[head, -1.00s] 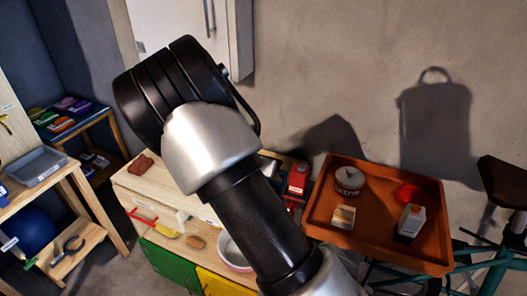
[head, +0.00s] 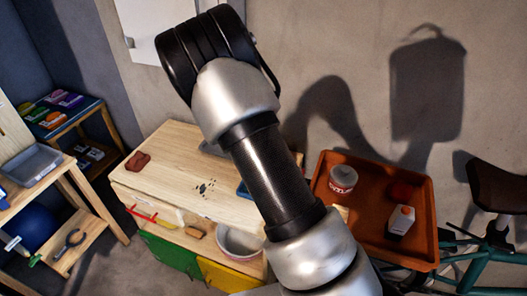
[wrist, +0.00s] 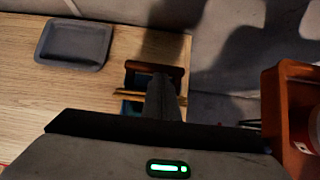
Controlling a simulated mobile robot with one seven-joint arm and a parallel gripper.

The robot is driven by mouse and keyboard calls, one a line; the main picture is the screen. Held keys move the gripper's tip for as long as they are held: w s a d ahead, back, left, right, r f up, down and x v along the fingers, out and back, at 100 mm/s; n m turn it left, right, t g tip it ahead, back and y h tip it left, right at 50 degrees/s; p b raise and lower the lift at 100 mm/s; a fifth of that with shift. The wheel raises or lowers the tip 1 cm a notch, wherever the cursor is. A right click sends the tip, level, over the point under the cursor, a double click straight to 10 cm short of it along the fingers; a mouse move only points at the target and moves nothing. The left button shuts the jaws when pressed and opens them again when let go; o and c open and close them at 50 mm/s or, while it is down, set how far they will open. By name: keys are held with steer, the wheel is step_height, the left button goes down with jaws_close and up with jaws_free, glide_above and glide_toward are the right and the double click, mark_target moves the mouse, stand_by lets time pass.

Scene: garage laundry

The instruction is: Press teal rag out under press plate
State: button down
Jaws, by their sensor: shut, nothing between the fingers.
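In the wrist view my gripper (wrist: 162,80) is shut and empty, over the right end of the wooden bench top (wrist: 25,90). A small teal patch (wrist: 131,108) shows just left of the fingers. It may be the teal rag, but most of it is hidden by my gripper. A dark grey, rounded square plate (wrist: 73,44) lies flat on the bench to the upper left, apart from my gripper. I cannot tell whether it is the press plate. In the head view my arm hides the gripper, and only an edge of the grey plate (head: 212,149) shows.
An orange tray (head: 328,160) right of the bench holds a can (head: 343,178), a carton (head: 401,221) and a red item (head: 402,191). A reddish-brown lump (head: 138,161) and dark specks (head: 204,188) lie on the bench. A white bowl (head: 240,243) is at its front.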

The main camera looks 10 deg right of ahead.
steer(key=shift+w+d+f+p, duration=0.1)
steer(key=shift+w+d+p, duration=0.1)
steer(key=shift+w+d, duration=0.4)
steer(key=shift+w+d+p, duration=0.15)
steer(key=shift+w+d, duration=0.25)
steer(key=shift+w, duration=0.3)
steer(key=shift+w+d+f, duration=0.1)
steer(key=shift+w+d, duration=0.05)
steer(key=shift+w, duration=0.05)
steer(key=shift+d, duration=0.15)
stand_by(1.2)
steer(key=p+v, duration=0.2)
steer(key=v, duration=1.5)
steer(key=shift+a+r+p, duration=0.25)
steer(key=shift+a+p, duration=0.05)
steer(key=shift+p, duration=0.05)
steer(key=shift+s, duration=0.1)
